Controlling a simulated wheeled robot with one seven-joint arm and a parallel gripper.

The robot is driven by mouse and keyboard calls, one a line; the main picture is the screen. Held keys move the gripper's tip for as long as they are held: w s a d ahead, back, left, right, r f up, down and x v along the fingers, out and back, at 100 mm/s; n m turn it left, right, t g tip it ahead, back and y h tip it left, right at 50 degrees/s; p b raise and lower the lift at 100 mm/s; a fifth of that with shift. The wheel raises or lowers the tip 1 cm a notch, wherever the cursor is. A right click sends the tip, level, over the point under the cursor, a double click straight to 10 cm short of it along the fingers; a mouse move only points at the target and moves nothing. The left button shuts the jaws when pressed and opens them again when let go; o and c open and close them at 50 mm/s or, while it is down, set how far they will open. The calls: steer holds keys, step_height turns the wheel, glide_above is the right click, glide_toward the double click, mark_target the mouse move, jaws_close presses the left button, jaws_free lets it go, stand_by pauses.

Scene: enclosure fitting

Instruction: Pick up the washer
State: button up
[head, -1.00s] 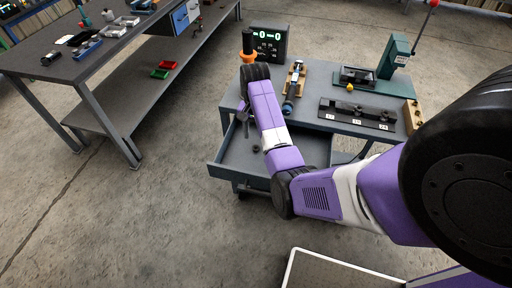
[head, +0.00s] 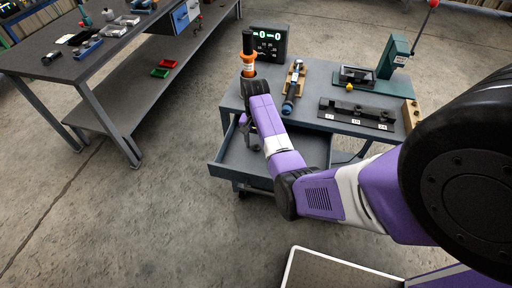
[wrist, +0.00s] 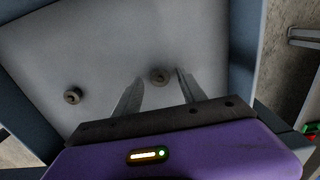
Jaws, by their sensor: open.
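In the wrist view, a small round dark washer-like ring (wrist: 158,76) lies on the drawer floor, between the tips of my gripper's fingers. A second similar ring (wrist: 72,96) lies to the left, clear of the fingers. My gripper (wrist: 160,90) is open, with one finger on each side of the first ring and nothing held. I cannot tell how far the fingertips are above the floor. In the head view, my gripper (head: 254,146) is low over the open drawer (head: 228,164), and my arm hides the rings.
The drawer's walls surround my gripper; a side wall (wrist: 245,50) shows at right in the wrist view. Above is the bench top (head: 318,84) with a dark display (head: 268,42), a black slotted block (head: 357,114) and a green press (head: 398,52).

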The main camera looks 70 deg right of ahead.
steer(key=shift+f, duration=0.15)
steer(key=shift+c, duration=0.2)
jaws_close()
stand_by(0.4)
